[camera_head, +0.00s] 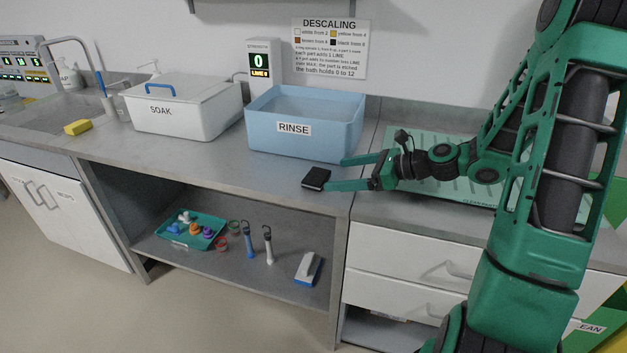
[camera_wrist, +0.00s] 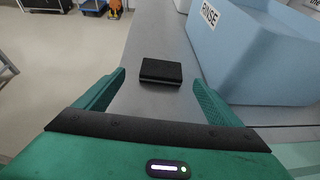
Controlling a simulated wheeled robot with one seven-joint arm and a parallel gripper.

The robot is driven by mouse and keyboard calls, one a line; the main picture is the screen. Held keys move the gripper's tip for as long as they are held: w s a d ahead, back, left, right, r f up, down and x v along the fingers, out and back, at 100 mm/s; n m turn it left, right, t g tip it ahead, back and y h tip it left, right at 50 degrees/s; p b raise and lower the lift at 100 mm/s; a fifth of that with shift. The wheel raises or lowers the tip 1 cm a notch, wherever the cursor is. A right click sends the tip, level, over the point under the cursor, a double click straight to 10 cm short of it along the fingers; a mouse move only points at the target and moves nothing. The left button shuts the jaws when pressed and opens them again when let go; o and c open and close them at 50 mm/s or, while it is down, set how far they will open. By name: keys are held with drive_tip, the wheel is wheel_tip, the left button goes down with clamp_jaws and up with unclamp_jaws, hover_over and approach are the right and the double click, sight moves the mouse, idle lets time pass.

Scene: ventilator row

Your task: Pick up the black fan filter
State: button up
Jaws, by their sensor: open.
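The black fan filter (camera_head: 316,178) is a small flat dark block lying on the grey counter near its front edge, in front of the blue RINSE tub. In the wrist view the filter (camera_wrist: 161,71) lies ahead of my gripper, between the lines of the two fingers and a little beyond their tips. My gripper (camera_head: 335,173) is open and empty, low over the counter, pointing left at the filter. Its green fingers also show in the wrist view (camera_wrist: 160,85), one on each side.
The blue RINSE tub (camera_head: 303,121) stands close behind the filter, and the white SOAK box (camera_head: 184,109) is left of it. A yellow sponge (camera_head: 77,128) lies further left. The counter's front edge is near. A shelf below holds a teal tray (camera_head: 191,229) of small parts.

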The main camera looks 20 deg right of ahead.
sight(319, 175)
drive_tip(key=shift+x, duration=3.6)
drive_tip(key=shift+w+d+f, duration=0.1)
drive_tip(key=shift+d, duration=0.15)
drive_tip(key=c, duration=1.1)
